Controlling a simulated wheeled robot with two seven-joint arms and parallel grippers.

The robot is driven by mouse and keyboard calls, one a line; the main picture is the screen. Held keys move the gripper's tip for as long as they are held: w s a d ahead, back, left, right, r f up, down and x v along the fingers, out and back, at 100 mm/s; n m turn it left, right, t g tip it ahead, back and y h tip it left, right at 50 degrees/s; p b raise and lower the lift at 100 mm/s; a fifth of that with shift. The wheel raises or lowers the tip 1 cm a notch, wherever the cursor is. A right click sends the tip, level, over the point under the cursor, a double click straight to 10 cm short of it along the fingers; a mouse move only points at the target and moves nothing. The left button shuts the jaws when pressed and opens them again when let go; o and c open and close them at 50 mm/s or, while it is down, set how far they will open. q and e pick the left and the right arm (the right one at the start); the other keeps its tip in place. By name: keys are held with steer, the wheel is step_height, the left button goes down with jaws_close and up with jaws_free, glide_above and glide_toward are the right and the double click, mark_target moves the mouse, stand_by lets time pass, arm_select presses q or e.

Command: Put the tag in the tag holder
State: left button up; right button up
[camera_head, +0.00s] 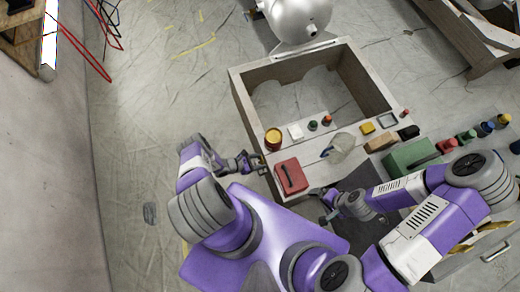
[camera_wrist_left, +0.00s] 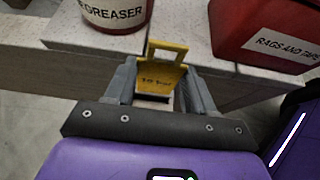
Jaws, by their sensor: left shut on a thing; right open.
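The yellow tag (camera_wrist_left: 163,77), marked with "10" and small lettering, is between the fingers of my left gripper (camera_wrist_left: 158,72) in the left wrist view. The gripper is shut on it, at the edge of the workbench top. In the head view my left gripper (camera_head: 250,163) is at the bench's left side, and the tag is too small to make out there. My right gripper (camera_head: 333,205) is open near the bench's front edge. A small grey square frame (camera_head: 388,114) on the right of the bench may be the tag holder; I cannot tell for sure.
A degreaser tin (camera_head: 273,138) and a red rags box (camera_head: 290,176) flank my left gripper. The wooden bench (camera_head: 238,95) has a large opening. A clear container (camera_head: 340,148), a yellow block (camera_head: 367,127) and a green box (camera_head: 408,157) are to the right.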

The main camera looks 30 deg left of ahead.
arm_select(q)
steer(key=shift+f+b, duration=0.3)
steer(key=shift+f, duration=0.6)
step_height(320, 180, down, 4)
steer(key=shift+s+r+b, duration=0.15)
steer(key=shift+r+b, duration=0.1)
steer(key=shift+b, duration=0.9)
jaws_close()
steer(key=o, duration=1)
jaws_free()
steer(key=shift+r, duration=0.1)
